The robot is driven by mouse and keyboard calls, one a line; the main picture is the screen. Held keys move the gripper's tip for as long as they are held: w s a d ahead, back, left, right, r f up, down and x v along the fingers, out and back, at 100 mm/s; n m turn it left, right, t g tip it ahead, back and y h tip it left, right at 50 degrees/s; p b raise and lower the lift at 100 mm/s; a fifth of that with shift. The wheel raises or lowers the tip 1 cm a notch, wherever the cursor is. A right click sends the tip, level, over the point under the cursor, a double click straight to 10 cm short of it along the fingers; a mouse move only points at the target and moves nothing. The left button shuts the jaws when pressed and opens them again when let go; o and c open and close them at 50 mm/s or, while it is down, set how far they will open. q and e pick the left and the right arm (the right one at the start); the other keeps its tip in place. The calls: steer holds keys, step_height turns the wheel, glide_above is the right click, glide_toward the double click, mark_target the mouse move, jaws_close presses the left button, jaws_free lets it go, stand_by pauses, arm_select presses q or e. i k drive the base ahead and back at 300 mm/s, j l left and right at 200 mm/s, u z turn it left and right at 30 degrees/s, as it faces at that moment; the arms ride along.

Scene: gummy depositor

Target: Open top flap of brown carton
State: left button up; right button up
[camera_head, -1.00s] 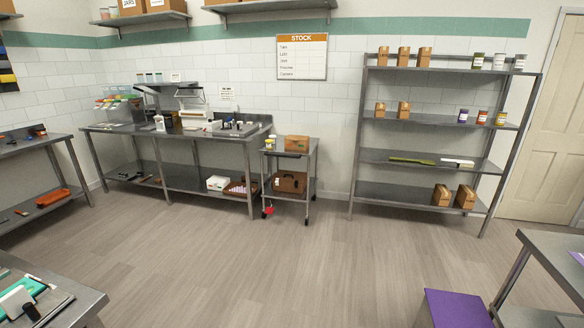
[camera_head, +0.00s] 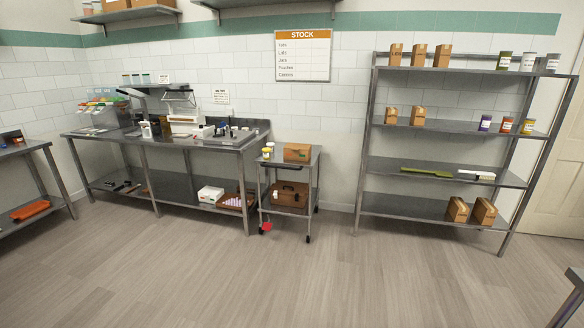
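A small brown carton (camera_head: 297,152) sits on the top of a grey metal cart (camera_head: 287,162) near the middle of the view. It looks closed, but it is too small to make out its flap. Neither of my grippers shows in the view.
A long steel bench (camera_head: 160,146) stands left of the cart. A tall shelving unit (camera_head: 440,124) stands to its right. The wooden floor (camera_head: 270,275) before the cart is clear. A table corner (camera_head: 572,295) shows at lower right.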

mark_target(290, 145)
steer(key=i+z, duration=0.1)
steer(key=i, duration=0.75)
steer(key=i+j+z, duration=0.15)
steer(key=i+z, duration=0.15)
steer(key=i, duration=0.15)
steer(key=i+j+z, duration=0.25)
steer(key=i, duration=0.2)
steer(key=i+j+z, duration=0.3)
steer(key=i, duration=0.15)
